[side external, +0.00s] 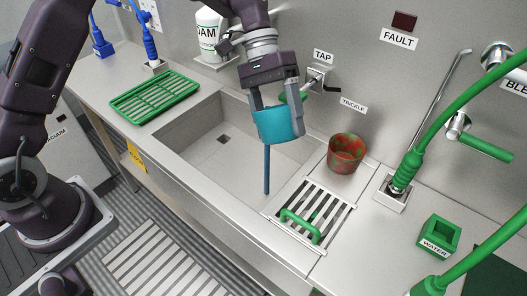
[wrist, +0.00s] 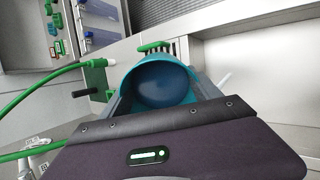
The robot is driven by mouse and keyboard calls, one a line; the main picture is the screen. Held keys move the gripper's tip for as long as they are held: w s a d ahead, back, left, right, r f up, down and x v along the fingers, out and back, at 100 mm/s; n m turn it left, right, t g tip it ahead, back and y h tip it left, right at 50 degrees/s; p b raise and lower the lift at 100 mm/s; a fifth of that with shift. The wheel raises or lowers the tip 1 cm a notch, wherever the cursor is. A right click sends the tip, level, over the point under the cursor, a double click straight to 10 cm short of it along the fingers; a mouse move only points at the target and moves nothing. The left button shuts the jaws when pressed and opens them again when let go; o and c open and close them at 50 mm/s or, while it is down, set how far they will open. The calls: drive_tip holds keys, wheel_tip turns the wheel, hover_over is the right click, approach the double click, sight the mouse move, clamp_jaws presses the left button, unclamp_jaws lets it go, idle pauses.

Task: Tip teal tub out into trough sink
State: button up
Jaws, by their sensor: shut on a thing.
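The teal tub (side external: 277,127) is held above the trough sink (side external: 190,143), near its right end. My gripper (side external: 278,108) is shut on the tub, with one finger on each side. A narrow dark-blue stream (side external: 267,172) runs straight down from the tub's lower left toward the sink floor. In the wrist view the tub (wrist: 203,81) shows its open mouth, with dark-blue contents (wrist: 160,84) inside. The tub looks tilted; how much is left in it I cannot tell.
A slatted grate with a green handle (side external: 300,226) adjoins the sink's right end. A red-green pot (side external: 346,152) stands beside it. The tap (side external: 318,78) is behind my gripper. A green rack (side external: 155,97) lies left; a green hose (side external: 440,120) arches right.

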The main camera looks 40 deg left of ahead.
sight(285, 116)
drive_tip(key=shift+w+a+r+g+h, duration=0.1)
drive_tip(key=shift+a+r+g+h, duration=0.1)
drive_tip(key=shift+r+h, duration=0.25)
drive_tip(key=shift+w+a+r+g+h, duration=0.1)
drive_tip(key=shift+r+g+h, duration=0.15)
drive_tip(key=shift+r, duration=0.4)
drive_tip(key=shift+r, duration=0.15)
drive_tip(key=shift+r, duration=0.3)
drive_tip(key=shift+r, duration=0.25)
drive_tip(key=shift+r+g+h, duration=0.35)
drive_tip(key=shift+r+h, duration=0.35)
drive_tip(key=shift+r, duration=0.45)
drive_tip(key=shift+a+r+g+h, duration=0.2)
drive_tip(key=shift+r+h, duration=0.2)
drive_tip(key=shift+r, duration=0.2)
drive_tip(key=shift+a+r+g+h, duration=0.1)
drive_tip(key=shift+r+g+h, duration=0.1)
drive_tip(key=shift+r+h, duration=0.3)
drive_tip(key=shift+w+r, duration=0.1)
drive_tip(key=shift+r, duration=0.1)
drive_tip(key=shift+r, duration=0.5)
drive_tip(key=shift+r, duration=0.2)
